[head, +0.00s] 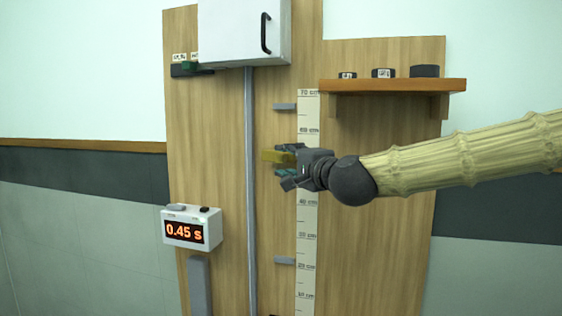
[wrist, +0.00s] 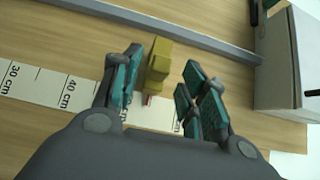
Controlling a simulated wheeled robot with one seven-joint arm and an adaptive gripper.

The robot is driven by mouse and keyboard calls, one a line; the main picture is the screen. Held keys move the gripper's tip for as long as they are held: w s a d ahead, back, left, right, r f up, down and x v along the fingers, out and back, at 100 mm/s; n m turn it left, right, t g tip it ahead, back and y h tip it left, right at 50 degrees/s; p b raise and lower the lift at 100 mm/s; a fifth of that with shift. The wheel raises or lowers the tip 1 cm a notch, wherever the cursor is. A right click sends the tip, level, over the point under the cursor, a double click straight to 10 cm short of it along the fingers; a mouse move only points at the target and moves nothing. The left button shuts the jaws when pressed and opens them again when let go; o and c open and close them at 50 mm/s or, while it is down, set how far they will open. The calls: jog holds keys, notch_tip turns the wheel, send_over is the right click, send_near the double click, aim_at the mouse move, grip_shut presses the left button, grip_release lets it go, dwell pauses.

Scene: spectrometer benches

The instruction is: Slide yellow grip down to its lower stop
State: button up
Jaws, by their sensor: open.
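The yellow grip (head: 270,156) is a small block in front of the wooden board, right of the grey vertical rail (head: 250,215). It stands below the 60 cm mark. A grey upper stop (head: 285,106) is above it and a grey lower stop (head: 285,260) well below it. My gripper (head: 281,161) reaches in from the right, its fingers around the grip's height. In the wrist view the yellow grip (wrist: 158,56) lies between the open fingers of my gripper (wrist: 162,62), with gaps on both sides, narrower on the left. Contact is not visible.
A scale strip (head: 307,240) runs down the board behind my gripper. A white cabinet (head: 235,35) is above, a wooden shelf (head: 390,86) with dark weights at upper right. A timer (head: 191,230) reading 0.45 s is at left. The board between grip and lower stop looks clear.

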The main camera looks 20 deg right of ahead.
aim_at(284, 160)
jog(key=shift+w+a, duration=0.1)
jog(key=shift+w, duration=0.5)
jog(key=shift+w+a+r, duration=0.1)
jog(key=shift+w+a, duration=0.05)
jog(key=shift+w, duration=0.5)
jog(key=shift+w+a+p, duration=0.1)
jog(key=shift+w+p, duration=0.35)
jog(key=shift+w, duration=0.35)
jog(key=shift+f, duration=0.2)
grip_shut()
